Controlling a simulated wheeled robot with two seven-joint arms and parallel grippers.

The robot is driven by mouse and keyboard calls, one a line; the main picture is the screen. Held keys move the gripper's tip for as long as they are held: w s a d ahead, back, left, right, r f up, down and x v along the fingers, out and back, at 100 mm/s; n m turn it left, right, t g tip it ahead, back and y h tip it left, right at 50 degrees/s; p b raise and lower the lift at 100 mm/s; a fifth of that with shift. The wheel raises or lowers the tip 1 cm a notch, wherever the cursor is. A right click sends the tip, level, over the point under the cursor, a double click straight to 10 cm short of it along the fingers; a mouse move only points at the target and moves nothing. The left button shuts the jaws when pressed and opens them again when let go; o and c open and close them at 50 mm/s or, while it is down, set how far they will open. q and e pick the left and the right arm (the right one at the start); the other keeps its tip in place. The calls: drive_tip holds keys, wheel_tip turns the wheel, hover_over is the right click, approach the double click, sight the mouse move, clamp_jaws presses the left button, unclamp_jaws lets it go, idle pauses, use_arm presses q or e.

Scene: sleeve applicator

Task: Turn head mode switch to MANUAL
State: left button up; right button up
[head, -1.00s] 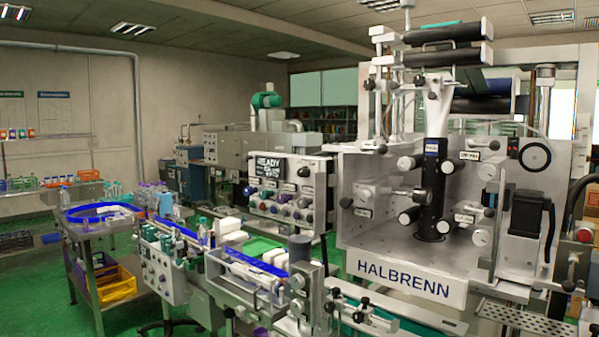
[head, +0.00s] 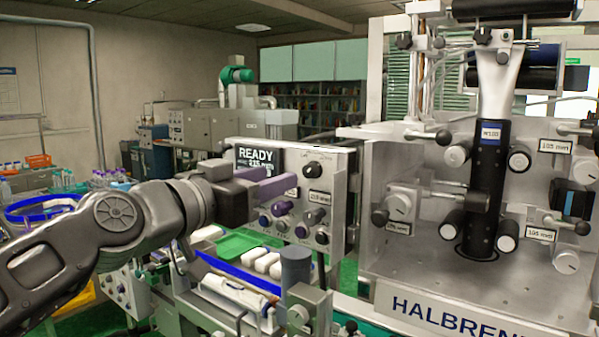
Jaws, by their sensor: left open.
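The control panel (head: 338,195) is a light metal box with a dark display (head: 257,158) reading READY. A black rotary switch (head: 313,169) sits at the panel's upper right, with a marked dial plate around it. Which knob is the head mode switch, and its lettering, I cannot read for sure. My left gripper (head: 273,186) reaches in from the left, open, in front of the panel's left half. Its purple-grey fingers point right toward the knobs and hide part of the panel. No contact with a knob is clear. My right gripper is out of view.
Several purple, grey and dark knobs (head: 280,208) fill the lower panel. Below it runs a conveyor with a blue rail (head: 236,273), white items and a green tray (head: 238,244). A grey cylinder (head: 296,265) stands in front. The HALBRENN machine (head: 408,265) is at right.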

sight(307, 171)
use_arm(q)
drive_tip(key=shift+m, duration=0.4)
drive_tip(key=x, duration=0.2)
drive_tip(key=p+x, duration=0.1)
drive_tip(key=x, duration=0.1)
drive_tip(key=s+d+x, duration=0.1)
drive_tip(key=x, duration=0.2)
drive_tip(key=shift+w+d+f, duration=0.1)
drive_tip(key=shift+d+f, duration=0.05)
drive_tip(key=shift+c, duration=0.4)
clamp_jaws()
